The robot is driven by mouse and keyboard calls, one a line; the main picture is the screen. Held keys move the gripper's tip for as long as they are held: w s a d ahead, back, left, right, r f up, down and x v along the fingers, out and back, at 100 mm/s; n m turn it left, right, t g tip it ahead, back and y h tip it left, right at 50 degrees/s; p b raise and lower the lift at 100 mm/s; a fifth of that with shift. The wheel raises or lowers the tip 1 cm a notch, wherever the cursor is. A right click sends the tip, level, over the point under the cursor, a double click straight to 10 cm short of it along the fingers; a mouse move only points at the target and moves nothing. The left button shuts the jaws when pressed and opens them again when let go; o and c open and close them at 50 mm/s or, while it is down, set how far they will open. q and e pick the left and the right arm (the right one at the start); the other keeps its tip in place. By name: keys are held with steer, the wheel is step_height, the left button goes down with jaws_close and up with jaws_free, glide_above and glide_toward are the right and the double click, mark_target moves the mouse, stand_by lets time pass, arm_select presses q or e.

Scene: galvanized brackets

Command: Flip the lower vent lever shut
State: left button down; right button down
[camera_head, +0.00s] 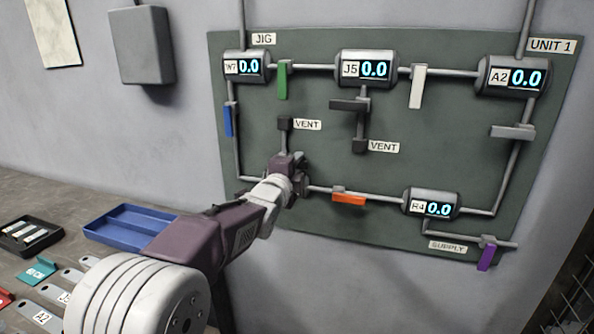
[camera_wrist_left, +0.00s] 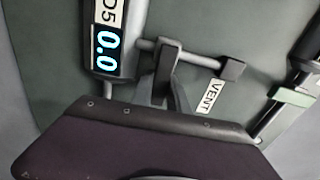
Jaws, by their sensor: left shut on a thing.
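The lower vent lever is hidden behind my left gripper (camera_head: 284,168) in the head view. In the left wrist view a dark grey lever (camera_wrist_left: 168,62) sits on the short pipe between the D5 gauge (camera_wrist_left: 109,40) and a dark vent end (camera_wrist_left: 232,68). My left gripper (camera_wrist_left: 170,98) is shut on this lever. The lever seems to stand across the pipe, but the fingers partly cover it. In the head view that pipe's vent end (camera_head: 285,123) shows above the gripper, beside a VENT label (camera_head: 307,125). My right gripper is not in view.
Nearby on the green board (camera_head: 400,225) are an orange lever (camera_head: 348,198), a blue lever (camera_head: 228,121), a green lever (camera_head: 283,80) and a second vent lever (camera_head: 350,105), dark grey, under J5. The visible gauges read 0.0. A blue tray (camera_head: 130,213) lies on the bench at left.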

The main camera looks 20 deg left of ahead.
arm_select(q)
steer(key=shift+f+m, duration=0.15)
steer(key=shift+m, duration=0.15)
steer(key=c, duration=1.3)
jaws_free()
steer(key=s+b, duration=0.1)
steer(key=s, duration=0.8)
steer(key=shift+s+a, duration=0.1)
steer(key=shift+a, duration=0.05)
